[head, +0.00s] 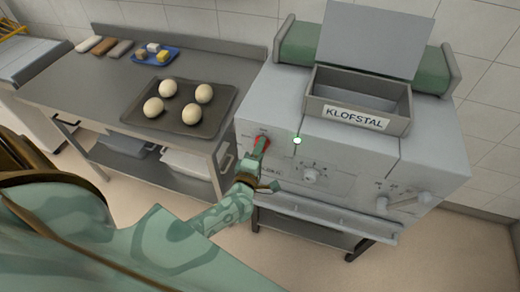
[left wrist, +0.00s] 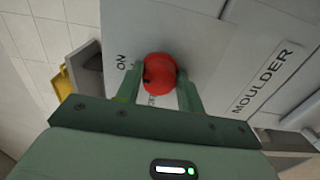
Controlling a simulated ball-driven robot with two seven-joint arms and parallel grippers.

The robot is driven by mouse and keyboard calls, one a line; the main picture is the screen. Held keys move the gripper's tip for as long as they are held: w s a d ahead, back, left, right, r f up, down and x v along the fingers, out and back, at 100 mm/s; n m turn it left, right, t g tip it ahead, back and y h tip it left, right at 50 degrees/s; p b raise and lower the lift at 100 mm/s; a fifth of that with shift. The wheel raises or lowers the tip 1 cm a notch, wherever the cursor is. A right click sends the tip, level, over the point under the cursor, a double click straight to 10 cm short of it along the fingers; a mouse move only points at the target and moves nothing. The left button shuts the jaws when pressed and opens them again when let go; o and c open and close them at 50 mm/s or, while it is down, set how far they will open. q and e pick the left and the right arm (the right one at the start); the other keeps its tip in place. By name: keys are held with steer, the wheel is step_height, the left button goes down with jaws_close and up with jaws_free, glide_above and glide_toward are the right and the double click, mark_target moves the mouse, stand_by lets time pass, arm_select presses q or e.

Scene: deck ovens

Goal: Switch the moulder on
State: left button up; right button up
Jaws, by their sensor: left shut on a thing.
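The moulder (head: 350,150) is a grey machine with a tray marked KLOFSTAL on top. A red switch knob sits at the left of its front panel; it also shows in the left wrist view as a round red knob (left wrist: 159,70), with the word ON beside it and MOULDER printed on the panel. My left gripper (head: 261,149) is shut on the red knob, one green finger on each side. A small lamp (head: 297,141) right of the knob glows green-white. The fingers hide part of the panel lettering. My right gripper is not in view.
A steel table (head: 100,80) stands to the left, with a dark tray (head: 135,118) of several dough balls and a blue tray (head: 140,59) of small blocks. A dial (head: 310,176) and a lever (head: 408,201) lie further right on the panel. A front rail (head: 330,217) runs below.

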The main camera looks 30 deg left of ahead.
arm_select(q)
steer(key=o, duration=1)
steer(key=v, duration=1.6)
steer(key=shift+s, duration=0.15)
steer(key=shift+f, duration=0.1)
